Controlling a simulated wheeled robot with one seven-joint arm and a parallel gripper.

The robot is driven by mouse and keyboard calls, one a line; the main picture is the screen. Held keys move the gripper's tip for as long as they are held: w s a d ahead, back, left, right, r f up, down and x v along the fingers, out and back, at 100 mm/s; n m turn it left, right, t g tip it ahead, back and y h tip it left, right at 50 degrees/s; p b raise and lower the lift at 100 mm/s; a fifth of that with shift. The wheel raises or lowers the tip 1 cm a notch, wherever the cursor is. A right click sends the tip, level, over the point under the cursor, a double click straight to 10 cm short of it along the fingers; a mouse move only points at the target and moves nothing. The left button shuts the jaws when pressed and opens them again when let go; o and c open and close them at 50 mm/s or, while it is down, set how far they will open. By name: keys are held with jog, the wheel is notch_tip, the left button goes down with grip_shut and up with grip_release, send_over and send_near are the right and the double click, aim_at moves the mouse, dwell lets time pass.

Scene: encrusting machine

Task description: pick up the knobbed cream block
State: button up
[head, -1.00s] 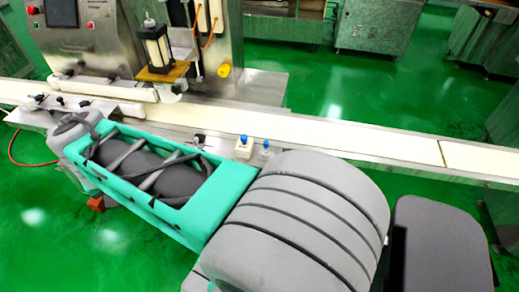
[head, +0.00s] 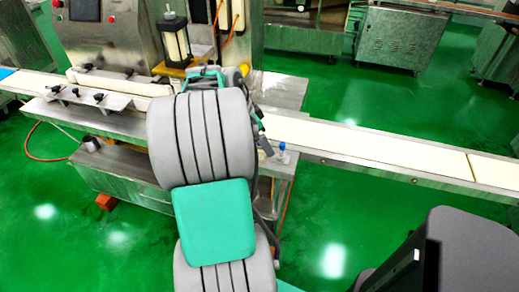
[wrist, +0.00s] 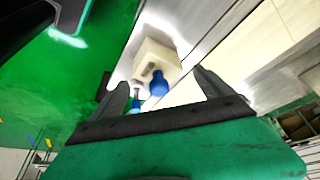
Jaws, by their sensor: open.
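The knobbed cream block (wrist: 152,60) shows in the wrist view, a pale block with a blue knob facing the camera. It sits on a metal surface and appears between and beyond the two dark fingers of my gripper (wrist: 160,80). The fingers are open, and nothing is held between them. A second blue knob (wrist: 136,104) shows close to the left finger. The second blue-knobbed piece (head: 282,150) shows just right of my arm there.
The long conveyor with a cream belt (head: 365,145) runs across behind my arm. The machine with a control panel (head: 110,35) stands at the back left, with a clamped guide rail (head: 95,90) on the belt. Green floor (head: 345,215) is open in front of the conveyor.

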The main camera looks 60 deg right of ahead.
jog(key=shift+c, duration=0.2)
grip_shut()
jog(key=shift+r, duration=0.35)
notch_tip(320, 180, up, 2)
jog(key=shift+r, duration=0.1)
jog(key=w+a+r+p, duration=0.2)
jog(key=a+r, duration=0.8)
jog(key=a, duration=0.3)
jog(key=shift+w+a, duration=0.4)
